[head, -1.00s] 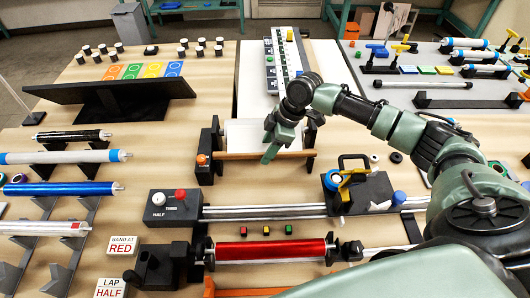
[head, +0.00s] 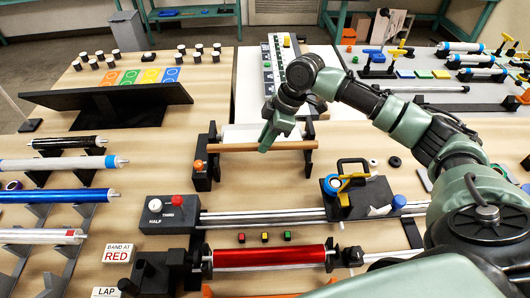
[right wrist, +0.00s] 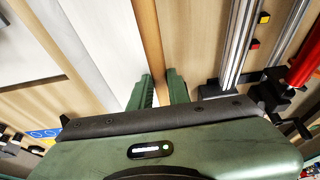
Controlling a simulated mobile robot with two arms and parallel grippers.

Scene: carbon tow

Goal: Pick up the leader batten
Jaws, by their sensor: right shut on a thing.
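The leader batten, a light brown wooden rod (head: 225,147), lies crosswise in the middle of the head view, at the front edge of a white sheet (head: 245,132). My right gripper (head: 268,138) reaches it from above and is shut on it, right of its middle. In the right wrist view the batten (right wrist: 149,35) runs in between the two green fingers (right wrist: 160,82). My left gripper is not in view.
In front lies a silver rail (head: 265,216) with a black carriage (head: 365,192), and a red roller (head: 268,258) nearer still. Several rods (head: 60,163) rest on racks at left. A black slanted panel (head: 105,98) stands behind them. Bare wood lies left of the stand.

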